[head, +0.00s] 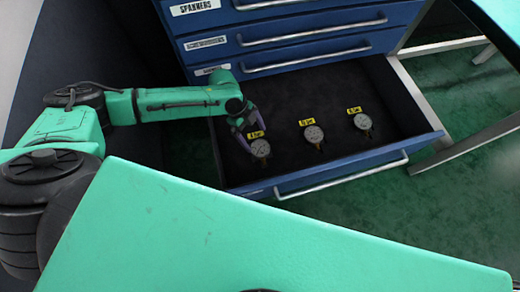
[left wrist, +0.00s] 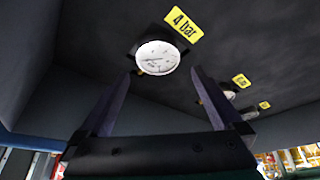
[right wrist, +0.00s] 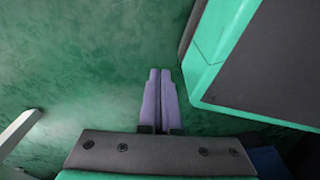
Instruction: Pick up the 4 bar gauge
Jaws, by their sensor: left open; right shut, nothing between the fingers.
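The 4 bar gauge (head: 260,148) is a round white-faced dial lying in the open drawer, leftmost of the gauges there. Its yellow "4 bar" label (left wrist: 183,24) is beside the dial (left wrist: 158,58) in the left wrist view. My left gripper (head: 246,125) reaches into the drawer at this gauge. In the left wrist view its two fingers (left wrist: 164,80) are apart, with the dial just beyond and between their tips; I cannot tell whether they touch it. My right gripper (right wrist: 160,75) is shut and empty above the green floor.
Two more labelled gauges, the middle one (head: 313,134) and the right one (head: 363,122), lie in the same drawer. The blue drawer front (head: 340,172) and the closed drawers above (head: 300,40) bound the space. A table (head: 495,25) stands at the right.

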